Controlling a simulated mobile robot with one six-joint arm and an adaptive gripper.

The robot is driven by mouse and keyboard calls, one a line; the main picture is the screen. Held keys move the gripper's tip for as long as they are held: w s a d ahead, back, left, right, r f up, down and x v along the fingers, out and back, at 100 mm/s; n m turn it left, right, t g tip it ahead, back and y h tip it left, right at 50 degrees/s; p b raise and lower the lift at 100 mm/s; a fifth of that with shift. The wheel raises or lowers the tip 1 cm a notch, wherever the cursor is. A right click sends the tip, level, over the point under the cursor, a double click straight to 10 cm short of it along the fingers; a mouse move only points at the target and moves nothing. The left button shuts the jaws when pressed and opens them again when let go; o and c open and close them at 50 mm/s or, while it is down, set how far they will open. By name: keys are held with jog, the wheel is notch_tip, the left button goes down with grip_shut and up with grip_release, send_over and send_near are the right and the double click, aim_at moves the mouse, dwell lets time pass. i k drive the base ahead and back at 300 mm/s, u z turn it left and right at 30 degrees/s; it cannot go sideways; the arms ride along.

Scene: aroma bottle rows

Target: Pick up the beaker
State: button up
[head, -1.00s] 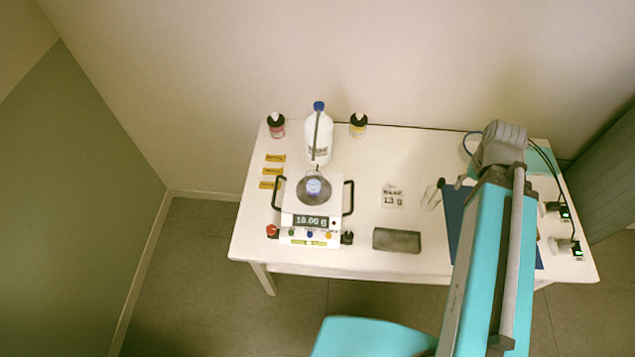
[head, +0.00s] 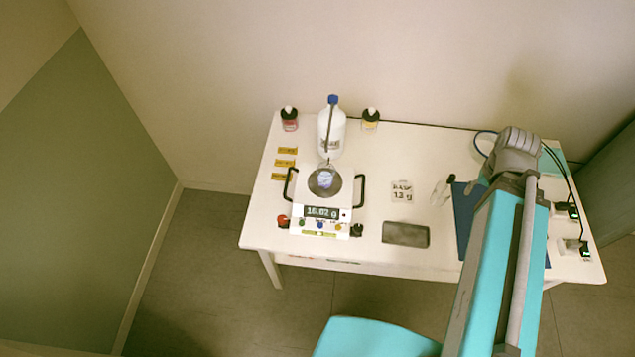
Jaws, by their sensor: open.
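A small clear beaker with a pale bluish-white look (head: 325,181) appears to stand on the round dark pan of the white balance (head: 318,198) at the left of the table. It is small and blurred, so its rim and contents are hard to make out. The balance has black side handles and a lit display at its front; the digits are not sharp. My arm rises at the right, with its grey joint over the table's right part. My gripper cannot be made out in the head view. The arm is well to the right of the beaker.
A white bottle with a blue cap (head: 331,130) stands close behind the balance. A grey slab (head: 405,235) and a label card (head: 402,192) lie to the right. The white table (head: 385,160) is mostly clear between.

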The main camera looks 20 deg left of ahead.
aim_at(325, 172)
jog(key=k, duration=2.35)
jog(key=u, duration=0.65)
jog(key=i, duration=1)
jog(key=z, duration=0.05)
